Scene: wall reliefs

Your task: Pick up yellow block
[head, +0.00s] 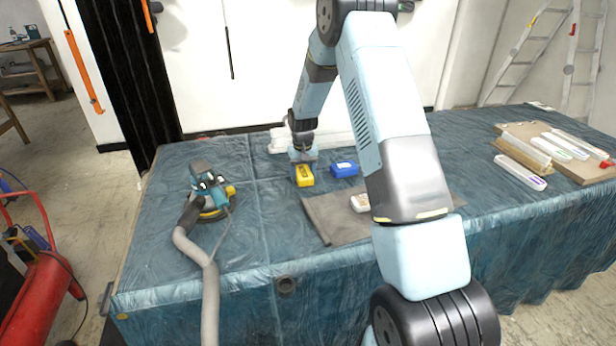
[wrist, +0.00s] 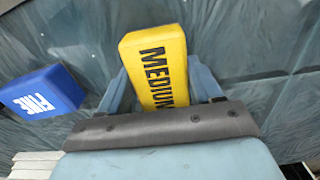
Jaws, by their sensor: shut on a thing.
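The yellow block (head: 304,176) is at the far middle of the covered table in the head view, directly below my gripper (head: 302,160). In the wrist view the yellow block (wrist: 157,68) carries the black word MEDIUM. It lies between the two light blue fingers of my gripper (wrist: 158,88), which are shut on its sides. The block's near end is hidden behind the dark bar of my gripper. I cannot tell whether the block touches the table or is slightly raised.
A blue block (head: 344,169) marked FINE lies just beside the yellow one; it also shows in the wrist view (wrist: 41,91). A white block (head: 360,203) lies on a grey mat (head: 330,220). A sander (head: 208,190) with a hose is at left. White tools lie at far right.

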